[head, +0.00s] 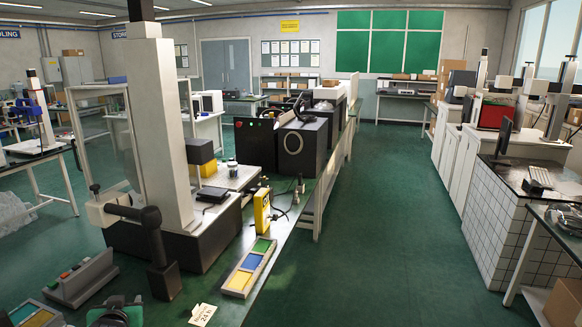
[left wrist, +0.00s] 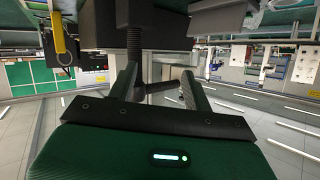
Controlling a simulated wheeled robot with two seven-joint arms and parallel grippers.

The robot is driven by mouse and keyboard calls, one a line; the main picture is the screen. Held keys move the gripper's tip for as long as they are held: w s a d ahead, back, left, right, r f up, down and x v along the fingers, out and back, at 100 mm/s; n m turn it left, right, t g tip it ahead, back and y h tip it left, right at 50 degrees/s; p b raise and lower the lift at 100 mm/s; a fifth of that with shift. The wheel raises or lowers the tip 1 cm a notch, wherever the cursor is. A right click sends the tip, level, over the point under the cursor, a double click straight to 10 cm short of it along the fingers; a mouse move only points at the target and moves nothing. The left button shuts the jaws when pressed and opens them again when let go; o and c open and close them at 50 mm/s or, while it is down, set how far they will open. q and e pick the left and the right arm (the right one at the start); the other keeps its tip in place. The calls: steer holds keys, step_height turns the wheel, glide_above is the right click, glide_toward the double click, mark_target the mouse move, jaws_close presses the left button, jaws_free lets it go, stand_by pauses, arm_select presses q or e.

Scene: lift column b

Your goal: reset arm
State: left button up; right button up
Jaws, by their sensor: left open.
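My left gripper (head: 115,312) shows at the bottom edge of the head view, partly cut off. In the left wrist view, which looks upside down, its two dark fingers (left wrist: 160,90) stand apart with nothing held that I can make out. A black jointed piece (head: 155,230) sticks out from the white column (head: 160,110) and bends down. It stands above and right of my left gripper in the head view, and a dark ridged rod (left wrist: 135,45) shows beyond the fingers in the wrist view. My right gripper is in neither view.
A grey box with coloured buttons (head: 82,278) lies left of the column base. A tray with green, yellow and blue sections (head: 236,282), a paper tag (head: 202,314) and a yellow device (head: 262,210) lie to the right. Green floor (head: 370,230) is clear beyond the bench.

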arm_select(q)
steer(key=s+d+f+m+g+h, duration=0.1)
steer(key=s+d+f+g, duration=0.1)
steer(key=s+d+f, duration=0.5)
steer(key=s+d+f+m+g+h, duration=0.25)
steer(key=s+f, duration=0.25)
steer(key=s, duration=0.5)
steer(key=s+d+f+g+h, duration=0.1)
steer(key=s+d+g, duration=0.15)
steer(key=s, duration=0.35)
steer(key=s+d+f+m+g, duration=0.1)
steer(key=s+d, duration=0.3)
steer(key=s, duration=0.3)
steer(key=s+d+f+g+h, duration=0.1)
steer(key=s+d+f, duration=0.15)
steer(key=s, duration=0.35)
step_height(320, 180, down, 29)
steer(key=g, duration=0.1)
steer(key=s+a+f+g, duration=0.1)
steer(key=s+a+f, duration=0.2)
steer(key=s+f, duration=1.6)
steer(key=shift+f+m+g, duration=0.3)
steer(key=shift+f+m, duration=0.05)
steer(key=shift+f, duration=0.05)
steer(key=shift+s+f+y, duration=0.15)
steer(key=shift+s+y, duration=0.1)
steer(key=shift+s, duration=0.25)
steer(key=shift+c, duration=0.3)
